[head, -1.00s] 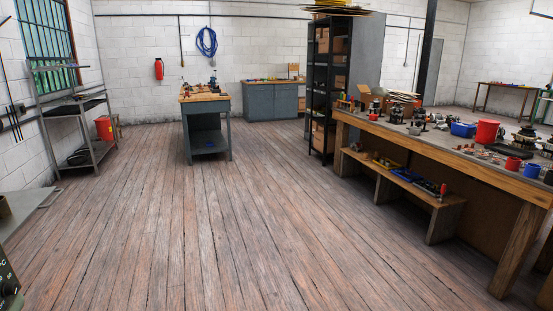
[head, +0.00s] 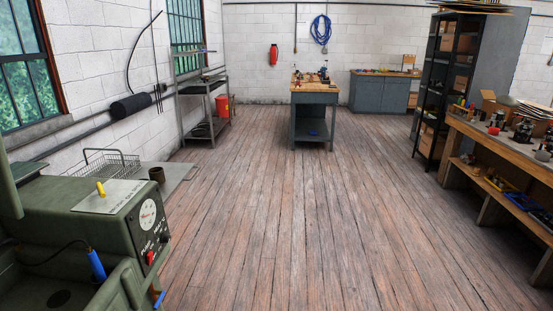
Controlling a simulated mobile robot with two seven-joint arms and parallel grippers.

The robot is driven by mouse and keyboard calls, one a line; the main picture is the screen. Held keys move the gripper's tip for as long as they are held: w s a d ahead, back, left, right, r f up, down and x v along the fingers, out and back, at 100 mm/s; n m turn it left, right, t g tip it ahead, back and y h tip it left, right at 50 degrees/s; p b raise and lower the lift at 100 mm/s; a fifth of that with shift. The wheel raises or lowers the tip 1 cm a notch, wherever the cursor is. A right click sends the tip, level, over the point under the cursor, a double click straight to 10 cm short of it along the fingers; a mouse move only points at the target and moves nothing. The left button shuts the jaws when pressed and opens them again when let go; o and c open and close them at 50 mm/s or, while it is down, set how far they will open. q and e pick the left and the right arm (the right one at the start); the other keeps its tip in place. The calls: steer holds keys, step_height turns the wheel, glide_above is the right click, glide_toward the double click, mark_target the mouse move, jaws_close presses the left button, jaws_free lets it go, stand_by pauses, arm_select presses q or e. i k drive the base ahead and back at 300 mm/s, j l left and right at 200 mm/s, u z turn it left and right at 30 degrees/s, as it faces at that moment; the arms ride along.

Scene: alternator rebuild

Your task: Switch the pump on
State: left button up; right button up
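A green machine, which looks like a parts washer (head: 75,225), stands at the lower left of the head view. Its dark control panel (head: 140,236) faces right and carries a white round dial. Lettering that seems to read PUMP is on the panel, with a small red switch (head: 150,257) just below it. The switch is too small to tell its position. A black knob (head: 164,238) sits to its right. Neither of my grippers is in view.
A grey side shelf (head: 175,178) with a wire basket (head: 108,163) and a dark cup (head: 156,174) sits behind the machine. A blue-handled tool (head: 97,265) is at its basin. The wooden floor (head: 270,220) is clear; a workbench (head: 520,150) stands right.

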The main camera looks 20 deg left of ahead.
mark_target(150, 256)
steer(key=u, duration=1.65)
